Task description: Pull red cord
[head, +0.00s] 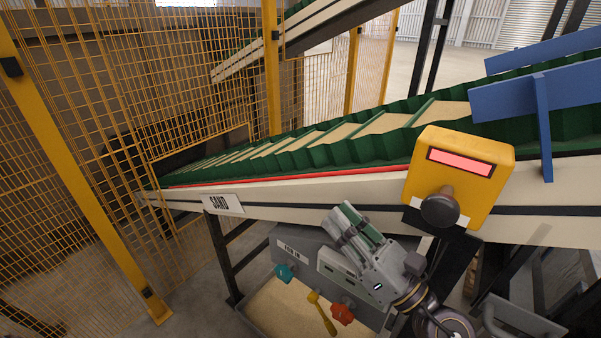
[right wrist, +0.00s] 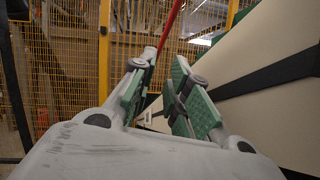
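The red cord (head: 300,175) runs along the near side of the sand conveyor (head: 290,195), from the lower left end up to the yellow box. In the right wrist view the red cord (right wrist: 172,27) shows beyond the fingertips and passes down behind them. My right gripper (head: 349,222) is below the conveyor's cream side rail, its fingers pointing up toward the cord. In the wrist view its green-padded fingers (right wrist: 164,65) are apart, with nothing seen held between them. Whether the cord lies between the fingers is hard to tell. My left gripper is not in view.
A yellow box (head: 459,165) with a red panel and dark knob stands right of the gripper. A grey panel (head: 300,250) with coloured handles and a sand tray (head: 275,318) are below. Yellow mesh fencing (head: 85,110) stands left. Blue rails (head: 545,95) are at upper right.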

